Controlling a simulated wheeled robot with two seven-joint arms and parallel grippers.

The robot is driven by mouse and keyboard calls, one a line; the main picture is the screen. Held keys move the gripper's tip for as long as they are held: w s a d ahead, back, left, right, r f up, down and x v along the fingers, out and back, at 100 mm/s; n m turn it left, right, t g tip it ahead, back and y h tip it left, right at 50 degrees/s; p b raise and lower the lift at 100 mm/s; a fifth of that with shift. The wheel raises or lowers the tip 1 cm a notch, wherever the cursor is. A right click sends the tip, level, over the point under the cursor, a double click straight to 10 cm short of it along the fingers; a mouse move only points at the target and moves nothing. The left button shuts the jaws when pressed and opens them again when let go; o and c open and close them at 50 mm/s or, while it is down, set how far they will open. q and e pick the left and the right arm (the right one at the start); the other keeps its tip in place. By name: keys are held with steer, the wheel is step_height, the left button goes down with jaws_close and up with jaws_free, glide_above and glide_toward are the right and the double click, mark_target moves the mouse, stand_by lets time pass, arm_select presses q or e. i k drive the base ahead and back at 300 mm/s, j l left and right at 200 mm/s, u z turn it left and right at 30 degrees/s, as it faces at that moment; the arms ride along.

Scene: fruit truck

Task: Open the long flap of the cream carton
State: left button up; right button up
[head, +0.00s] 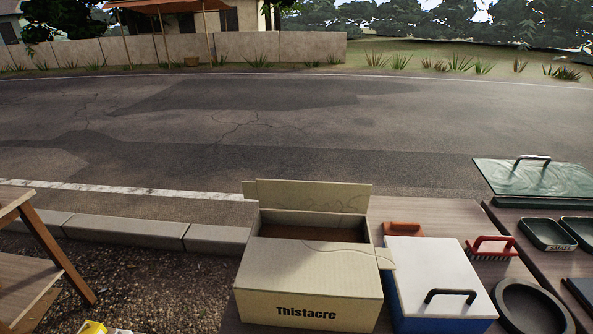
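The cream carton (310,307), marked "Thistacre", stands on the wooden table at the bottom middle of the head view. A long back flap (315,195) stands upright. The front long flap (310,268) lies flat over the near part of the top. Behind it a gap shows the brown inside (310,232). A short flap (385,259) sticks out at the right side, and a small piece (249,189) shows at the back left corner. Neither of my grippers is in view.
Right of the carton stand a blue box with a white handled lid (430,270), an orange-brown block (403,229), a red-handled brush (492,247) and a dark round dish (533,305). Green trays (546,233) and a green handled lid (537,178) lie farther right. A wooden stand (40,250) is at left.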

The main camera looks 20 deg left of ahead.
mark_target(324, 268)
steer(key=k+j, duration=0.25)
steer(key=k, duration=0.15)
steer(key=k+j, duration=0.2)
steer(key=k, duration=0.15)
steer(key=k+j, duration=0.25)
steer(key=k, duration=0.15)
steer(key=k+j, duration=0.1)
steer(key=j, duration=0.9)
steer(key=l+z, duration=0.3)
steer(key=l, duration=0.3)
steer(key=i+l+z, duration=0.15)
steer(key=i+z, duration=0.6)
steer(key=i, duration=0.3)
steer(key=i+j+z, duration=0.1)
steer(key=j, duration=0.1)
